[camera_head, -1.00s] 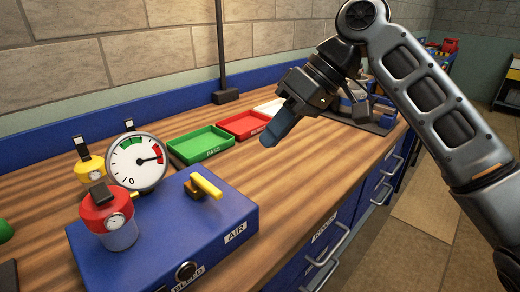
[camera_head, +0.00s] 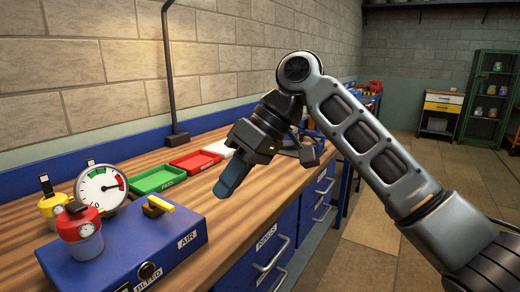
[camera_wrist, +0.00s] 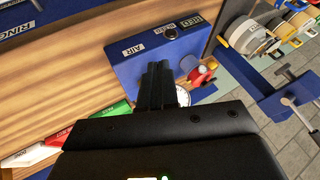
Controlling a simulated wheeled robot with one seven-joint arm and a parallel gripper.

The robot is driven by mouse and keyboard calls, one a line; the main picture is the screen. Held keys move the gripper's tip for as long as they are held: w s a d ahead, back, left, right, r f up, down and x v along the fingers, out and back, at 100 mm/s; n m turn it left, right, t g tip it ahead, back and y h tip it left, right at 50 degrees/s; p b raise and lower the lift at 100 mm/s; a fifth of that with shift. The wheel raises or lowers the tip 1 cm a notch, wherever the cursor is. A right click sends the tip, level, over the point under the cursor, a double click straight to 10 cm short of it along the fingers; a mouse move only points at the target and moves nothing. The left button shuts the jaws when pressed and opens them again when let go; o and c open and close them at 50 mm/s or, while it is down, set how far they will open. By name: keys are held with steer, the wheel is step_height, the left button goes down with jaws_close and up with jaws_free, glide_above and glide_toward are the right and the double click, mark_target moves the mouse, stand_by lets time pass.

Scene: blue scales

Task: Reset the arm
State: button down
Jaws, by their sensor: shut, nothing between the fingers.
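My gripper (camera_head: 228,182) hangs above the front edge of the wooden workbench (camera_head: 200,205), fingers pointing down and shut with nothing between them. It also shows in the wrist view (camera_wrist: 157,75), where its dark fingers cover part of the blue box. My arm bends at a raised elbow on the right in the head view. The blue box (camera_head: 125,245), labelled AIR and BLEED, stands on the bench to the left of the gripper, apart from it. It has a yellow-handled valve (camera_head: 158,206) on top.
A dial gauge (camera_head: 100,190), a red-capped unit (camera_head: 78,228) and a yellow one (camera_head: 52,205) stand at the left. A lamp post (camera_head: 170,80) rises at the bench's back. Open floor (camera_head: 365,240) lies right.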

steer(key=s+a+f+m+t+y, duration=0.2)
steer(key=f+m+y, duration=0.1)
steer(key=f, duration=0.5)
steer(key=s+a+f+m+t+y, duration=0.2)
steer(key=a+f+t, duration=0.1)
steer(key=f, duration=0.4)
steer(key=s+d+f+m+t+h, duration=0.3)
steer(key=s+d+f+m+t, duration=0.55)
steer(key=s+f, duration=0.3)
steer(key=s+d+f+m+t+h, duration=0.25)
steer(key=s+d+h, duration=0.35)
steer(key=s+d, duration=0.8)
steer(key=s+d+r+n+h, duration=0.1)
steer(key=s+d+r+n, duration=0.1)
steer(key=s+d+r, duration=0.2)
steer(key=s+d+r+n+h, duration=0.1)
steer(key=s+d+r, duration=0.4)
steer(key=s, duration=0.6)
steer(key=shift+d+r+n+t+h, duration=0.15)
steer(key=shift+r+n+t+h, duration=0.25)
steer(key=shift+r+h, duration=0.15)
